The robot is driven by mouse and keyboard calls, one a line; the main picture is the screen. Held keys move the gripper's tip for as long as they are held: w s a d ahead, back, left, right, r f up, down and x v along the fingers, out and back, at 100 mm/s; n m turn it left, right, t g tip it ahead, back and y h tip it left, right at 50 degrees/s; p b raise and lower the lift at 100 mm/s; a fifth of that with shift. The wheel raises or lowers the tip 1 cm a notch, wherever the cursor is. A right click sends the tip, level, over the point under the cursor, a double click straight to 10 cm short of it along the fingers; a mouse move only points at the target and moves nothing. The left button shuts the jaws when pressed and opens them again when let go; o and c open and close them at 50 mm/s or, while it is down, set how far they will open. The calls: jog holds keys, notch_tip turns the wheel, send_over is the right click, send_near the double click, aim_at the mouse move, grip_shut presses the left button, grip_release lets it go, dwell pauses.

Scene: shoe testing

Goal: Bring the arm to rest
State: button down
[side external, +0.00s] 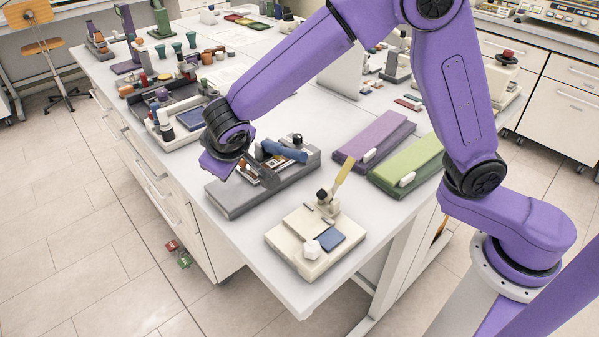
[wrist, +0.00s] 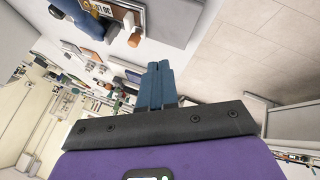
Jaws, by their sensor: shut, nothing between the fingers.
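My arm reaches over the bench (side external: 219,236) from the right in the side external view. My gripper (side external: 268,180) hangs low near the grey fixture (side external: 236,203) at the bench's left front. The fixture has a blue part (side external: 284,151) and a dark knob on it. Whether my fingertips touch the fixture cannot be told from this side. In the wrist view my gripper (wrist: 157,66) shows two blue-grey fingers side by side, shut and empty. Part of the fixture with a blue piece shows at that view's top left.
A cream fixture (side external: 284,236) with a blue pad and white knob stands at the front. Purple (side external: 375,134) and green (side external: 412,162) blocks lie to the right. A tray (side external: 180,135) and many small items crowd the bench behind. The bench's front left strip is bare.

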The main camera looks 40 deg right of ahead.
jog(key=s+d+n+g+y, duration=0.1)
jog(key=s+d+n+g, duration=0.1)
jog(key=s+d, duration=0.5)
jog(key=s+d+n+g+y, duration=0.1)
jog(key=s+d+n+g, duration=0.1)
jog(key=s+d, duration=0.5)
jog(key=s+d+n+g+y, duration=0.1)
jog(key=s+d+n, duration=0.3)
jog(key=s, duration=1.2)
jog(key=d+r+g, duration=0.1)
jog(key=d, duration=0.3)
jog(key=shift+s, duration=0.25)
